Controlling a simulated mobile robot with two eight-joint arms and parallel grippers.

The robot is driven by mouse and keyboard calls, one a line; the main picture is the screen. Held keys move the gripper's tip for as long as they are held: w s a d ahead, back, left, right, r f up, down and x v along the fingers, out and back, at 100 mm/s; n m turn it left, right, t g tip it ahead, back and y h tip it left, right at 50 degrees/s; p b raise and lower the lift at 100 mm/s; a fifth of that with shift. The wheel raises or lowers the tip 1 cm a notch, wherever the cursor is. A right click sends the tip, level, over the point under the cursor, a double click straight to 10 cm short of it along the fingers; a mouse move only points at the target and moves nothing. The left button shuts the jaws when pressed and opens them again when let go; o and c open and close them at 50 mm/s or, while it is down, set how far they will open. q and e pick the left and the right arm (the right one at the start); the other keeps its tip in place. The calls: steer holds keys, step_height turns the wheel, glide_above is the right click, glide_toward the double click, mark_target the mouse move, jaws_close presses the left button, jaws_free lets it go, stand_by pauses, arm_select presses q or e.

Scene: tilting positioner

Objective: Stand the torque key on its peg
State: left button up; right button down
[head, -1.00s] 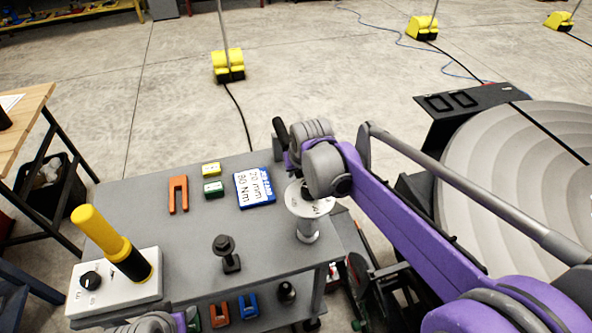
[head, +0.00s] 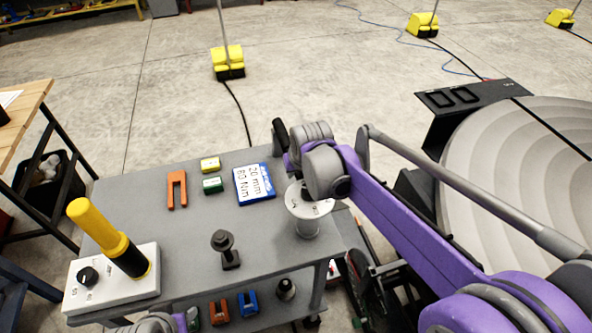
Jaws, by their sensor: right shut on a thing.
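My right gripper (head: 294,165) is above the back right corner of the grey bench (head: 180,230), seen from behind its wrist, which hides the fingertips. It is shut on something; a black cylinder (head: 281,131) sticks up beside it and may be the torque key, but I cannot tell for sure. Directly below is a pale round-topped stand (head: 308,205) with small markings, partly covered by my wrist. A dark post with a knob-like top (head: 224,245) stands on the bench to the left; I cannot tell which of these is the peg. My left gripper is out of view.
A white control box (head: 120,287) with a yellow-and-black handle (head: 100,232) is at the bench's left. A large ribbed disc (head: 540,180) is at right.

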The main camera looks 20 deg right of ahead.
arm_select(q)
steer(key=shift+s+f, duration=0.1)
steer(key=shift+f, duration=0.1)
arm_select(e)
steer(key=shift+f, duration=0.3)
steer(key=shift+c, duration=1)
jaws_free()
steer(key=shift+r, duration=0.1)
steer(key=shift+s+r+p, duration=0.25)
steer(key=shift+r+p, duration=0.4)
steer(key=shift+r, duration=0.5)
steer(key=shift+s+r+p, duration=0.2)
steer(key=shift+r+p, duration=0.4)
steer(key=shift+r, duration=0.55)
steer(key=shift+s+r+p, duration=0.25)
steer(key=shift+r+p, duration=0.4)
steer(key=shift+r, duration=0.5)
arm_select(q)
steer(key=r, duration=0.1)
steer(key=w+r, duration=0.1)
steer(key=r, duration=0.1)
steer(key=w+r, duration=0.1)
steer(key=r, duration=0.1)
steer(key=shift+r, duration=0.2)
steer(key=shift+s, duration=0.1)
arm_select(e)
steer(key=shift+f, duration=0.1)
